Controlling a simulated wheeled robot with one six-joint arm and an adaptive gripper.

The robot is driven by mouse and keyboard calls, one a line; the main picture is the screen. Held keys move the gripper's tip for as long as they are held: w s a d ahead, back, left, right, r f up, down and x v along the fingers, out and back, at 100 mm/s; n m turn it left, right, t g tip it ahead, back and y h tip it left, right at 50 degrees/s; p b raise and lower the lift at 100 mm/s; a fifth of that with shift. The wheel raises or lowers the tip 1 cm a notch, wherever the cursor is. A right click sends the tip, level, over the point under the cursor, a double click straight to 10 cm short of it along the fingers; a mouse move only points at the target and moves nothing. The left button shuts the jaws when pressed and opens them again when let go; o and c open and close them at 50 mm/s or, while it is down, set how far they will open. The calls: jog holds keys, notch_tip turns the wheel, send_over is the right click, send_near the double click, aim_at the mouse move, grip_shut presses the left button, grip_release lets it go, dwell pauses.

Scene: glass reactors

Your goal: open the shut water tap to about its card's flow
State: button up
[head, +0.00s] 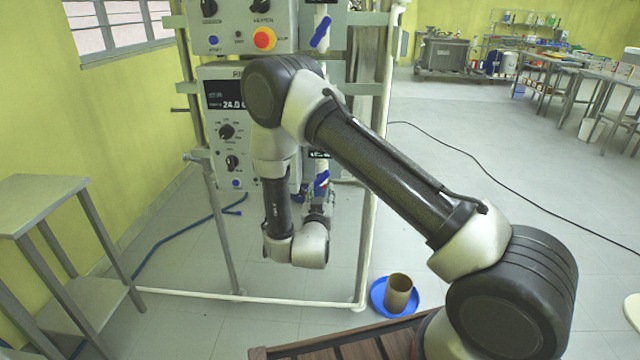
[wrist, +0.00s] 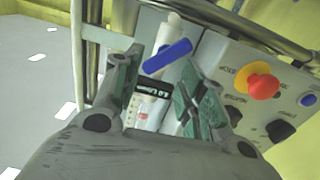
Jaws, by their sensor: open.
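The water tap's blue lever (wrist: 167,57) shows in the wrist view, slanting across a white pipe (wrist: 171,32). In the head view a lower blue lever (head: 321,181) stands just above my gripper (head: 318,203); it seems to be the same one. In the wrist view my gripper (wrist: 160,75) is open, its green-padded fingers on either side of the space in front of the lever. I cannot tell whether they touch it. A black-and-white card (wrist: 152,90) sits between the fingers; its print reads something like 2.0 L/min, but is not clear.
A control panel with a red-and-yellow button (wrist: 260,85) and black knobs is close to the fingers. A second blue lever (head: 320,31) sits higher on the rack. A blue dish (head: 380,296) holding a brown cup (head: 398,291) is on the floor.

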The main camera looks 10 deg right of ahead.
aim_at(320, 182)
jog(key=w+m, duration=0.2)
jog(key=w+d+m, duration=0.1)
jog(key=w+m, duration=0.2)
jog(key=w+d+m, duration=0.1)
jog(key=w+m, duration=0.2)
jog(key=shift+w, duration=0.1)
jog(key=shift+c, duration=0.5)
